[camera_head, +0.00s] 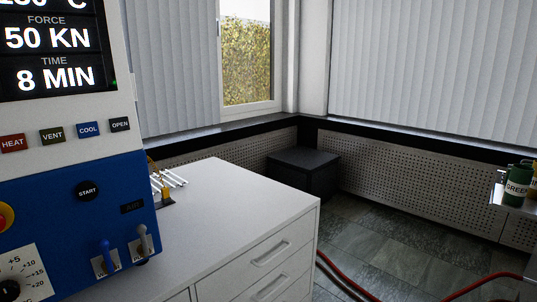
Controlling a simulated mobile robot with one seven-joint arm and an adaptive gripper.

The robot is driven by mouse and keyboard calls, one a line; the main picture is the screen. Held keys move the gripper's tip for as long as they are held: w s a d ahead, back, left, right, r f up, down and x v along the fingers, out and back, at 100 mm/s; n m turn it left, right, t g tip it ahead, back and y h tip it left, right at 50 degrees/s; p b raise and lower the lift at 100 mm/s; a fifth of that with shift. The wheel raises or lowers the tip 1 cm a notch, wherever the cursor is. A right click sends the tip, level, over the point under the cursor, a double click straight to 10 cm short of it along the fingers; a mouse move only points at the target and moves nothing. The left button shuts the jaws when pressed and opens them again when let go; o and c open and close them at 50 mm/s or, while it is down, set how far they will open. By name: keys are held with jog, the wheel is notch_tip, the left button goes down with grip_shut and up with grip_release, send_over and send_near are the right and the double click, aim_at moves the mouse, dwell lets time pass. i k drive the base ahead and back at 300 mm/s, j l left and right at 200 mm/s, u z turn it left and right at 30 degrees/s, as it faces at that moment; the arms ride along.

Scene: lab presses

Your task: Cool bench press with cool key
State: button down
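The bench press (70,220) stands at the left edge, a white and blue machine cut off by the frame. Its display (50,50) reads FORCE 50 KN and TIME 8 MIN; the top line is partly cut off. The blue COOL key (88,129) sits in a row under the display, between the VENT key (52,136) and the OPEN key (120,125). The red HEAT key (13,143) is at the row's left end. A black START button (87,190) is below. My gripper is not in view.
A white drawer cabinet (225,215) stands right of the press, with a few light rods (170,182) on top. A dark box (302,170) sits in the corner. Red hoses (345,278) lie on the floor. Green bottle (517,186) stands on a right-hand shelf.

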aim_at(85, 130)
jog(key=u, duration=1.25)
